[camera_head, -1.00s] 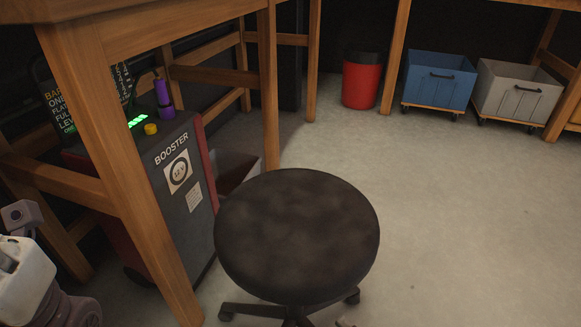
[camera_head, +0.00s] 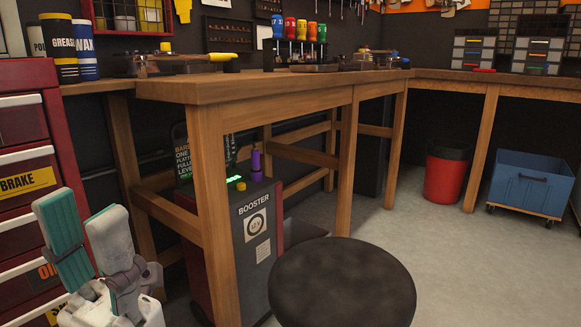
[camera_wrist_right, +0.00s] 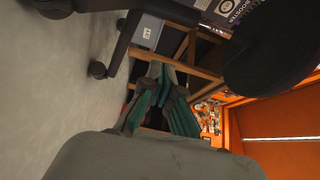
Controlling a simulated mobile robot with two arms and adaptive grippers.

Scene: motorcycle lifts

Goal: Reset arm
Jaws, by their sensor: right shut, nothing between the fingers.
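My left gripper (camera_head: 82,212) is at the lower left of the head view, pointing up, with grey fingers and teal pads. Its two fingers stand apart with nothing visible between them. It is in front of the red drawer cabinet (camera_head: 22,133). My right gripper (camera_wrist_right: 160,72) shows in the right wrist view, its teal-padded fingers brought together at the tips and empty. It is not in the head view. Most of both arms is out of sight.
A round dark stool (camera_head: 343,284) stands close in front. Behind it are a wooden workbench (camera_head: 290,88) carrying tools and a booster unit (camera_head: 255,240) beneath. A red bin (camera_head: 446,177) and blue wheeled crate (camera_head: 530,182) are at right. The floor (camera_head: 440,260) between is clear.

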